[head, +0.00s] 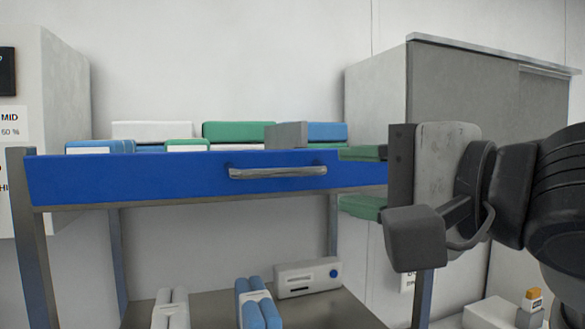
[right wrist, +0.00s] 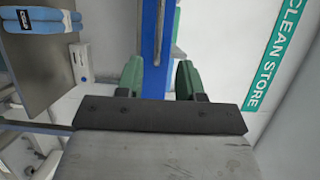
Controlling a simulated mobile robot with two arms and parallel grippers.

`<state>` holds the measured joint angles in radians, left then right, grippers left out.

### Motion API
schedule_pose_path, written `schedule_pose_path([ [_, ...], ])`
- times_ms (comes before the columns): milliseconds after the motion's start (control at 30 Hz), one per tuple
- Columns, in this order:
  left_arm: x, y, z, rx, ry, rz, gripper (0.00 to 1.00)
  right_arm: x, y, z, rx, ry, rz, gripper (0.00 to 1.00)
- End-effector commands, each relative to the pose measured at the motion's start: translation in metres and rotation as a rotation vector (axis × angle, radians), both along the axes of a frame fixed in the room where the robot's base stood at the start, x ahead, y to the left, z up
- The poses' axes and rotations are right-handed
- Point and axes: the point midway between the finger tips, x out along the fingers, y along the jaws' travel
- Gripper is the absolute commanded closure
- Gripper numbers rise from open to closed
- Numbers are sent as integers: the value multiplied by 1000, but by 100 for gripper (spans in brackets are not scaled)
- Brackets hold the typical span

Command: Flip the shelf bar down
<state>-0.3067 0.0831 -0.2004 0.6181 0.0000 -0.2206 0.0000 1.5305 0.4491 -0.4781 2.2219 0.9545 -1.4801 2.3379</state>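The blue shelf bar (head: 130,178) runs across the front of the upper shelf, with its broad face toward me and a metal handle (head: 278,172) on it. My right gripper (head: 363,180) is at the bar's right end, one green finger near its top edge and the other below it. In the right wrist view the blue bar (right wrist: 156,45) runs between the two green fingers (right wrist: 160,80). They are apart, with a gap on at least one side; whether one touches the bar I cannot tell. My left gripper is not in view.
Blue, green and white packs (head: 238,131) lie on the shelf behind the bar. A lower shelf (head: 215,305) holds blue rolls (head: 257,300) and a white device (head: 308,277). A grey cabinet (head: 460,90) stands behind my right arm. Space before the bar's left part is clear.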

Motion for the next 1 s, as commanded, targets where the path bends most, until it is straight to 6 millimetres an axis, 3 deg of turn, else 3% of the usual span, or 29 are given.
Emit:
schedule_pose_path([
  [300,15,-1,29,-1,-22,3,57,37,32,4,0,6,1,63],
  [600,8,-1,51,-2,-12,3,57,73,62,1,1,2,0,63],
  [1000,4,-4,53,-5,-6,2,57,81,69,-3,1,0,-1,63],
])
